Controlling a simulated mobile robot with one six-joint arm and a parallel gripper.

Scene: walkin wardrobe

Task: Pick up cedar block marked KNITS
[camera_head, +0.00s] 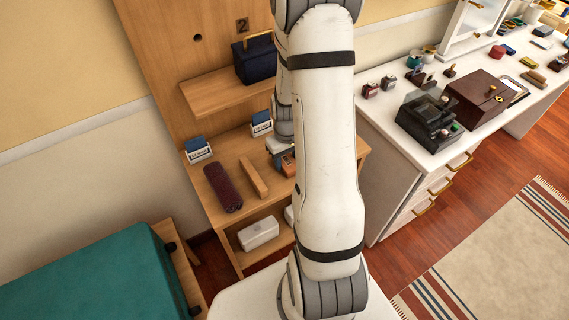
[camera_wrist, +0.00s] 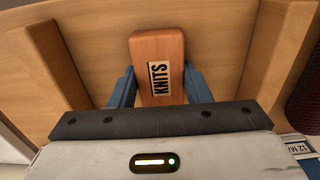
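The cedar block marked KNITS (camera_wrist: 160,45) is a reddish-brown block with rounded corners and a pale label, seen close up in the wrist view. My gripper (camera_wrist: 160,84) has its two blue fingers on either side of the block, and both appear to touch it. In the head view my gripper (camera_head: 280,146) is at the wooden shelf, mostly behind my arm, and part of the block (camera_head: 288,165) shows beside it. I cannot tell whether the block is clear of the shelf.
A wooden shelf unit (camera_head: 215,161) holds a burgundy roll (camera_head: 223,187), a wooden divider (camera_head: 253,178) and blue-and-white card holders (camera_head: 198,150). A dark blue box (camera_head: 254,60) stands on the shelf above. A white counter (camera_head: 385,115) with several items is at the right.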

